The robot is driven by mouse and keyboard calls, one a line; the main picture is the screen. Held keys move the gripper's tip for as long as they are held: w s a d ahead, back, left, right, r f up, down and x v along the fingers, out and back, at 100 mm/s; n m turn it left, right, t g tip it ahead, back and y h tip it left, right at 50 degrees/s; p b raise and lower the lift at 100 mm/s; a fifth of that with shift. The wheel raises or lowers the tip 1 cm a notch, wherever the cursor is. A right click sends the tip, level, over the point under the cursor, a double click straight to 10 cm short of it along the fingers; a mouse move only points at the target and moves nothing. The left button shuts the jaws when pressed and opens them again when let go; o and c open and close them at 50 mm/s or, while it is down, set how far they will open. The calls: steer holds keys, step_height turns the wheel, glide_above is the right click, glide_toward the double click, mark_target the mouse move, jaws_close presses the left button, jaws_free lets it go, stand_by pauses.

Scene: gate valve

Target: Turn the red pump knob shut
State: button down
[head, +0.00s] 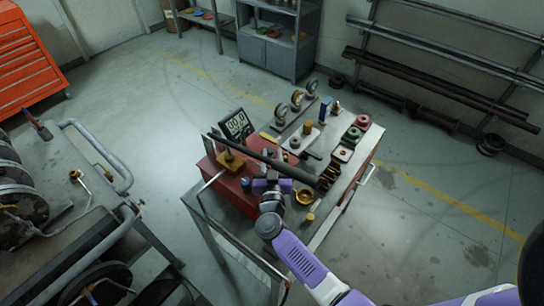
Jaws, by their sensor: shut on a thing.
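A red pump body (228,190) sits on the near left part of the metal worktable, with a brass-coloured block (231,161) on top. A long dark bar (262,154) runs above it. My gripper (271,183), purple and dark, comes in from the lower right and is at the pump's right end. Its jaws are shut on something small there. The red pump knob cannot be made out; my gripper and wrist cover that spot. How far the knob is turned cannot be seen.
A digital display (237,125) stands behind the pump. A brass ring (305,196) lies right of my gripper. Gauges (296,98) and red and green handwheels (363,121) fill the table's far side. A pipe-framed cart (95,150) stands left. Open floor lies to the right.

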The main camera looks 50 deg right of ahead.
steer(key=c, duration=1)
jaws_free()
steer(key=b+v, duration=0.1)
steer(key=v, duration=0.5)
steer(key=shift+s+a+f, duration=0.1)
steer(key=shift+s+a, duration=0.1)
steer(key=shift+a, duration=0.1)
steer(key=shift+s+a, duration=0.4)
